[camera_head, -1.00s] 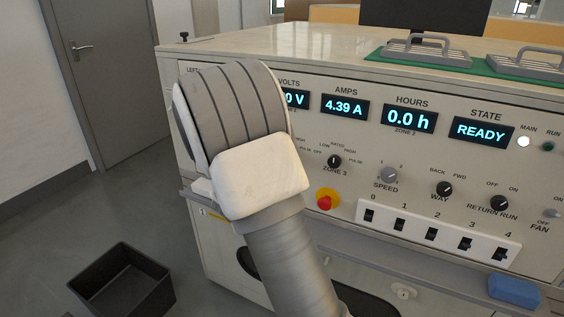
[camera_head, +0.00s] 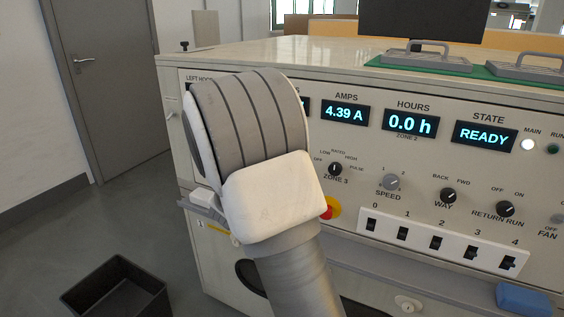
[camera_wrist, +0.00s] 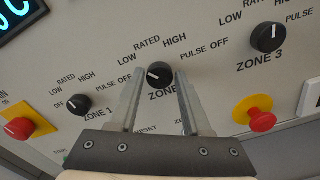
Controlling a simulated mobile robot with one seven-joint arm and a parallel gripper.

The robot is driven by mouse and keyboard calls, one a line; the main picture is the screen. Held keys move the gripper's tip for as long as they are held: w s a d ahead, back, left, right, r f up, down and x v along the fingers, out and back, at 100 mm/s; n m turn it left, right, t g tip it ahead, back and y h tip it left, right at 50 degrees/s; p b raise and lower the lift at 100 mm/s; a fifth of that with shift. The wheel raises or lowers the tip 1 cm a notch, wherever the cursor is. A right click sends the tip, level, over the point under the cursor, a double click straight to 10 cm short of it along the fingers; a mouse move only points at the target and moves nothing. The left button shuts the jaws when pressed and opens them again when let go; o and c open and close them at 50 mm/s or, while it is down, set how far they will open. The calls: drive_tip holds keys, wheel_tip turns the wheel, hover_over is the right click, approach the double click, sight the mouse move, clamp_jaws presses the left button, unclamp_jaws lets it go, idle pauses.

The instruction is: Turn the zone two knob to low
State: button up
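The zone two knob (camera_wrist: 160,75) is black and round, with a white pointer mark on its left side, towards OFF. Its label is partly covered by my gripper. LOW, RATED and HIGH are printed above it. My gripper (camera_wrist: 160,78) is open, with one fingertip on each side of the knob. A small gap seems to show beside the knob, and I cannot tell whether either finger touches it. In the head view my own arm hides the zone two knob and the gripper.
The zone one knob (camera_wrist: 79,104) is to the left and the zone three knob (camera_wrist: 265,38) to the right. A red button on yellow (camera_wrist: 260,117) is at lower right, another (camera_wrist: 20,128) at lower left. A black bin (camera_head: 115,290) stands on the floor.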

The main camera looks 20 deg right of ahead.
drive_tip(key=shift+o, duration=1.4)
drive_tip(key=p+v, duration=0.3)
drive_tip(key=v, duration=1.4)
drive_tip(key=shift+s, duration=0.2)
drive_tip(key=shift+a, duration=0.15)
